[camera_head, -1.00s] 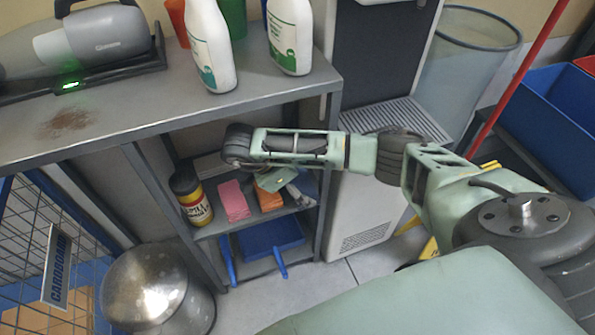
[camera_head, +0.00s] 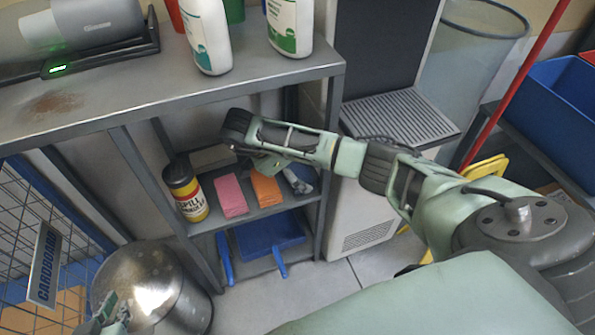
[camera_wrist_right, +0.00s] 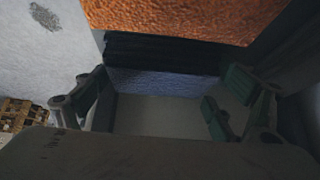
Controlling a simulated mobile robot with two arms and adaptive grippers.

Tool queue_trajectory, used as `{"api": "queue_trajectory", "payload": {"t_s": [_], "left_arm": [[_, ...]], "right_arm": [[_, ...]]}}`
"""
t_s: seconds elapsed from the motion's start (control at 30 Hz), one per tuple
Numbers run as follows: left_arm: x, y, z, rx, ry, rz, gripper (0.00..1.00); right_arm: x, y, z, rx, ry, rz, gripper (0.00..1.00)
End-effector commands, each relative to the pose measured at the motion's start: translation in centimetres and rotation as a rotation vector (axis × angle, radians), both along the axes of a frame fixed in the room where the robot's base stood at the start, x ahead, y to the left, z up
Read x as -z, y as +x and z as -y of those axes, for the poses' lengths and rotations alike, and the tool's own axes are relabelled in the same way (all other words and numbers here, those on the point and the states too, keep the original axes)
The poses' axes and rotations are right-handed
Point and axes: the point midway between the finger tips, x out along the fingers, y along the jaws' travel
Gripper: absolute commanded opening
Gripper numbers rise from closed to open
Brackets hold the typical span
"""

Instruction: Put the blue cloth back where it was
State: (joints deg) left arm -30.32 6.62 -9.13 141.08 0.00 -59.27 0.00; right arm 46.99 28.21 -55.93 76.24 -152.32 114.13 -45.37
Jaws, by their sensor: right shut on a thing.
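My right gripper (camera_head: 266,163) reaches down into the grey shelf unit, just above and behind an orange cloth (camera_head: 266,190). A pink cloth (camera_head: 231,195) lies left of it. In the right wrist view the fingers of my right gripper (camera_wrist_right: 155,98) stand apart on either side of a blue textured surface, which I take as the blue cloth (camera_wrist_right: 158,84). The orange cloth (camera_wrist_right: 190,18) fills the top of that view. The blue cloth is hidden in the head view. My left gripper (camera_head: 116,312) shows partly at the bottom left; its opening is unclear.
A yellow and black canister (camera_head: 187,195) stands left of the cloths, and a grey item (camera_head: 298,180) lies at the right. A blue dustpan (camera_head: 268,235) is on the lower shelf. The shelf top (camera_head: 150,100) lies above, with bottles. A metal bin (camera_head: 150,285) stands left.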

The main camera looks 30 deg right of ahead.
Motion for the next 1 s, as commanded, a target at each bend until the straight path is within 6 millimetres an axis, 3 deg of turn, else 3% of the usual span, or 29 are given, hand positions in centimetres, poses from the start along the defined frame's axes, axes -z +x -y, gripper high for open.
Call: {"api": "queue_trajectory", "payload": {"t_s": [0.37, 0.4, 0.53, 1.0], "left_arm": [[-0.28, 0.32, 0.11, 0.001, -0.005, 0.019, 0.00], [-0.37, 0.40, 0.14, 0.001, -0.005, 0.023, 0.00], [-0.36, 0.38, 0.12, 0.001, -0.005, 0.022, 0.00], [-0.27, 0.15, 0.07, 0.001, -0.002, 0.007, 0.00]], "right_arm": [[0.18, 0.01, 0.02, 0.001, 0.000, 0.001, 0.63], [0.22, 0.00, 0.01, 0.001, 0.000, 0.001, 0.89], [0.19, 0.00, 0.01, 0.001, 0.000, 0.001, 1.00], [-0.16, 0.01, -0.03, -0.001, 0.000, 0.001, 1.00]]}}
